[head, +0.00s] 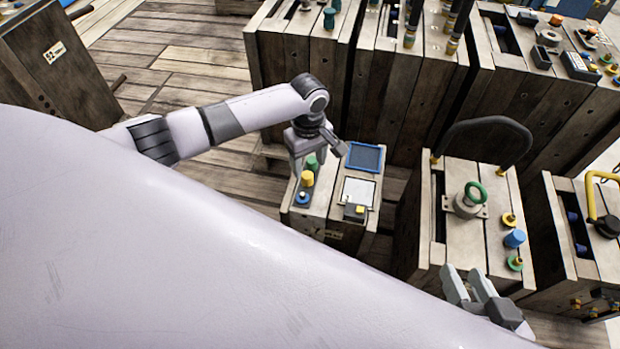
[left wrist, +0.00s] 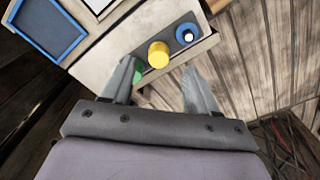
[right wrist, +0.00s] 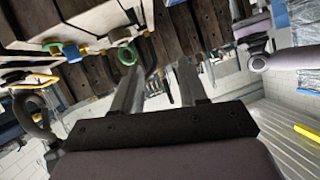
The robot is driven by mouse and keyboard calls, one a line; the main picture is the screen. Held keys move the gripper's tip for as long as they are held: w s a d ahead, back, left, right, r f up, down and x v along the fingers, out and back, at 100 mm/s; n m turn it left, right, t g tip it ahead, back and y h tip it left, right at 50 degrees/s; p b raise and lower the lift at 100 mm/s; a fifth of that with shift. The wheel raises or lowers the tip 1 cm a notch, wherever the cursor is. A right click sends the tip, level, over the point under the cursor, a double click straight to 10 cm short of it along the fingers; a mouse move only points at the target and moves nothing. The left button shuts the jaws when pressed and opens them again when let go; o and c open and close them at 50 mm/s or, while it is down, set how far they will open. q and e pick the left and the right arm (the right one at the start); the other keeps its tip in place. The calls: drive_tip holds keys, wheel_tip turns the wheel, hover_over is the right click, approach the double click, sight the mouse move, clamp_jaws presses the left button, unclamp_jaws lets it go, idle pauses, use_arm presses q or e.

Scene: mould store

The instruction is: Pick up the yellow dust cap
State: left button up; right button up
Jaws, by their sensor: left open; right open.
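The yellow dust cap (head: 307,179) stands on a small wooden crate (head: 312,219), between a green cap (head: 312,163) and a blue cap (head: 302,198). In the left wrist view the yellow dust cap (left wrist: 158,54) shows near the fingertips, with the green cap (left wrist: 138,73) partly hidden by a finger and the blue cap (left wrist: 187,34) beyond. My left gripper (head: 311,166) is open and empty above the caps; its fingers (left wrist: 159,64) appear on either side of the yellow cap. My right gripper (head: 462,270) is open and empty, beside another crate at the lower right.
A blue tray (head: 365,157), a white panel (head: 357,192) and a small dark box (head: 354,212) share the small crate's top. Taller crates stand behind and right. The right crate carries a green ring (head: 476,192) and a blue cylinder (head: 514,239). Plank floor lies left.

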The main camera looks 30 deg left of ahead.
sight(308, 176)
use_arm(q)
drive_tip(key=f+b, duration=0.1)
drive_tip(key=f, duration=0.1)
drive_tip(key=f+b, duration=0.2)
drive_tip(key=f, duration=0.1)
drive_tip(key=shift+w+a, duration=0.1)
drive_tip(key=shift+a, duration=0.1)
drive_tip(key=shift+f, duration=0.4)
use_arm(e)
drive_tip(key=shift+w+a+f+y, duration=0.2)
drive_tip(key=shift+a+y, duration=0.2)
drive_tip(key=shift+a, duration=0.15)
drive_tip(key=shift+w+a+f+y, duration=0.1)
drive_tip(key=shift+a+f+y, duration=0.05)
drive_tip(key=shift+a+y, duration=0.3)
use_arm(q)
drive_tip(key=c, duration=1.1)
